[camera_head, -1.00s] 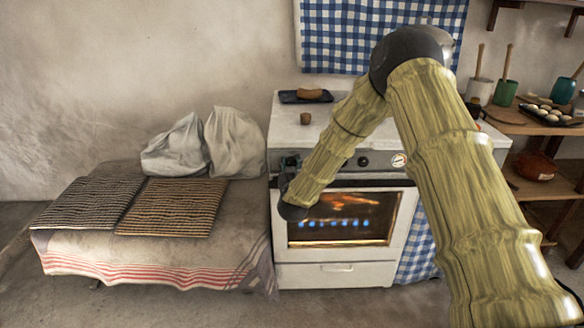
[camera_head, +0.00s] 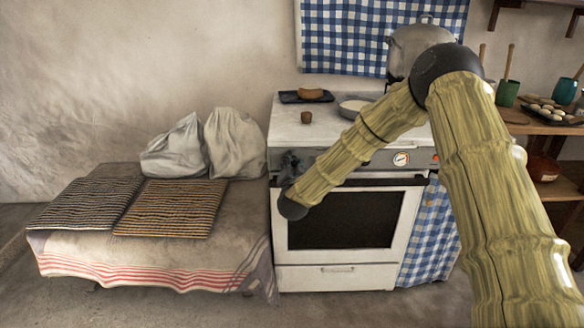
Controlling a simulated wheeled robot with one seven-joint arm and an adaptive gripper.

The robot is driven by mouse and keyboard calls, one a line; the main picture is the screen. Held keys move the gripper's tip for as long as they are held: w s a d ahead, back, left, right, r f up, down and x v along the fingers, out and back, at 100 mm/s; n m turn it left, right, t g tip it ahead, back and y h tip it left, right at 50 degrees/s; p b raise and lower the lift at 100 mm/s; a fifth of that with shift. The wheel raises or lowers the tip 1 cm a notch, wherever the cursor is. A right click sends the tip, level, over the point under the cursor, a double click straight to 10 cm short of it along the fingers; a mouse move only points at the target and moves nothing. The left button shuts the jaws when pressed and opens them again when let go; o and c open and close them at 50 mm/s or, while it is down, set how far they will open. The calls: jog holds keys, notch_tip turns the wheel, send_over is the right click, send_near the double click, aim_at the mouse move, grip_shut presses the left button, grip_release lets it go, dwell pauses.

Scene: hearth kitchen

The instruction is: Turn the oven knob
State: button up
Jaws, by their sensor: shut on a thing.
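The white oven (camera_head: 283,250) stands against the wall, with a grey control panel (camera_head: 345,158) across its front below the top. The oven window (camera_head: 345,220) is dark. My gripper (camera_head: 289,161) is at the left end of the control panel, shut on the oven knob there. The knob itself is hidden behind the gripper and wrist, so I cannot see its angle. My arm crosses in front of the panel and hides part of it. A round white dial (camera_head: 401,159) shows on the right part of the panel.
On the oven top are a dark tray (camera_head: 290,98) with a brown item, a small brown cup (camera_head: 306,117), a pale bowl (camera_head: 356,104) and a large pot (camera_head: 405,45). A cloth-covered bench (camera_head: 75,250) with two striped mats and grey sacks (camera_head: 235,140) stands left. Shelves stand right.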

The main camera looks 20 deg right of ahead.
jog(key=shift+d+m, duration=0.1)
jog(key=shift+m, duration=0.6)
jog(key=o, duration=1)
jog(key=shift+o, duration=0.2)
jog(key=shift+s, duration=0.15)
jog(key=v, duration=1.1)
jog(key=shift+s, duration=0.35)
